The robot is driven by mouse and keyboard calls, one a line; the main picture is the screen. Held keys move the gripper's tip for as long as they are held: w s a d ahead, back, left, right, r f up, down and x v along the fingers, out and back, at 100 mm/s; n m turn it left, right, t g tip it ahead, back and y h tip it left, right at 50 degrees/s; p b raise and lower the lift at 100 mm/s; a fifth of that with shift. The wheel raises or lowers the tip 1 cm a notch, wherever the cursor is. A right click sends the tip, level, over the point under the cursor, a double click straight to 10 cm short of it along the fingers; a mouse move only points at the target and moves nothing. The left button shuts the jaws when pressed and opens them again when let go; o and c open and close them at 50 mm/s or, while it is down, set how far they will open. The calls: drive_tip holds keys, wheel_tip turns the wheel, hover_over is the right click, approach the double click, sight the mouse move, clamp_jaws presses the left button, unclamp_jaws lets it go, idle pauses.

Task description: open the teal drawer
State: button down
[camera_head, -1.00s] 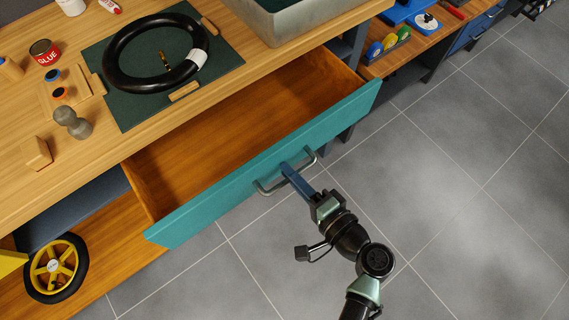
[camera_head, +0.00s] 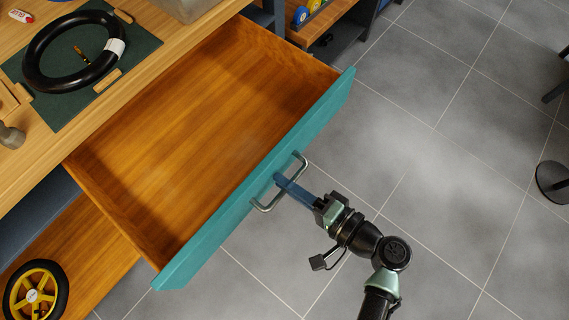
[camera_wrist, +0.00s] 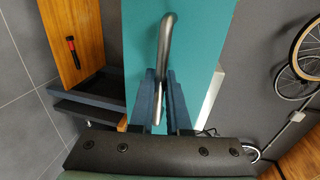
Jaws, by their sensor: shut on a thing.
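The teal drawer (camera_head: 232,220) stands pulled well out from under the wooden workbench, and its wooden inside looks empty. Its bar handle (camera_head: 299,166) is grey metal on the teal front. My gripper (camera_head: 281,182) is shut on the handle, with its blue fingers around the bar. In the wrist view the handle (camera_wrist: 165,45) runs down between the two blue fingers (camera_wrist: 161,95), with the teal front (camera_wrist: 205,40) behind it.
The bench top holds a black tyre (camera_head: 74,52) on a dark green mat (camera_head: 140,42). A yellow wheel (camera_head: 36,290) sits on the lower shelf at bottom left. A round black stand base (camera_head: 553,182) is at far right. The grey floor (camera_head: 430,130) before the drawer is mostly clear.

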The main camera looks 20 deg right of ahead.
drive_tip(key=c, duration=1.2)
unclamp_jaws()
drive_tip(key=v, duration=1.3)
